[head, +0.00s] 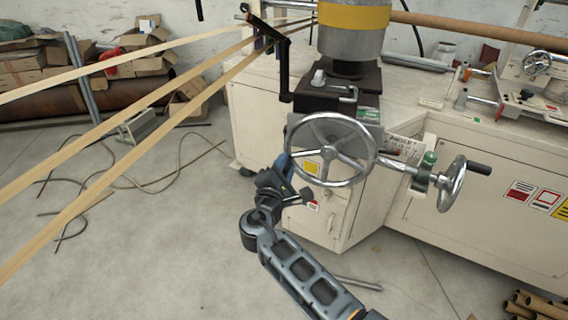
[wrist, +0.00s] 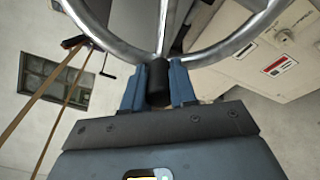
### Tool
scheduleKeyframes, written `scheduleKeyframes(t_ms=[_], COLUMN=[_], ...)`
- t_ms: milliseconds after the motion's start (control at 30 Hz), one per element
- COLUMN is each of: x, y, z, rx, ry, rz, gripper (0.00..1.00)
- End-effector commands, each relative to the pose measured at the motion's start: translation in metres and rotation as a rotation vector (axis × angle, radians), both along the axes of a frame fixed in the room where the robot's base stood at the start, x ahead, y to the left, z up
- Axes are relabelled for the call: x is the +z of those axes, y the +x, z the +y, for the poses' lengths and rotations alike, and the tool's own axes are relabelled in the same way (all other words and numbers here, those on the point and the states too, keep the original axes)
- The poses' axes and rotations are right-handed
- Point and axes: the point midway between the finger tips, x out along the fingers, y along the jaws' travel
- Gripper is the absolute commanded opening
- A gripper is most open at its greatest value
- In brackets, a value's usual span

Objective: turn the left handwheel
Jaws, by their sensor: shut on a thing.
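The left handwheel (head: 344,172) is a chromed, spoked wheel on the front of the machine, facing me in the head view. Its rim (wrist: 221,52) crosses the top of the wrist view. My gripper (head: 284,163) is at the lower left of this wheel. In the wrist view my gripper's blue fingers (wrist: 158,80) are shut on the black handle (wrist: 157,90) at the rim, one finger on each side. In the head view the gripped handle is mostly hidden by my gripper and wrist.
A second handwheel (head: 452,184) with a black handle stands to the right on a shaft. The cream machine cabinet (head: 480,215) is close behind. Tan strips (head: 120,135) run across the left. Cables lie on the floor, and open floor (head: 150,265) is at lower left.

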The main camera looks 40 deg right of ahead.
Motion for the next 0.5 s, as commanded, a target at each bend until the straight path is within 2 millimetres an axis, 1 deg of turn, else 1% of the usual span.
scheduleKeyframes(t_ms=[400, 433, 500], x=[-0.0019, -0.0019, -0.0019], y=[-0.0005, -0.0006, -0.0005], z=[0.0008, 0.0007, 0.0006], rx=[0.002, 0.002, 0.002], ry=[-0.003, -0.003, -0.003], rz=[0.006, 0.006, 0.006], gripper=[0.00, 0.28, 0.35])
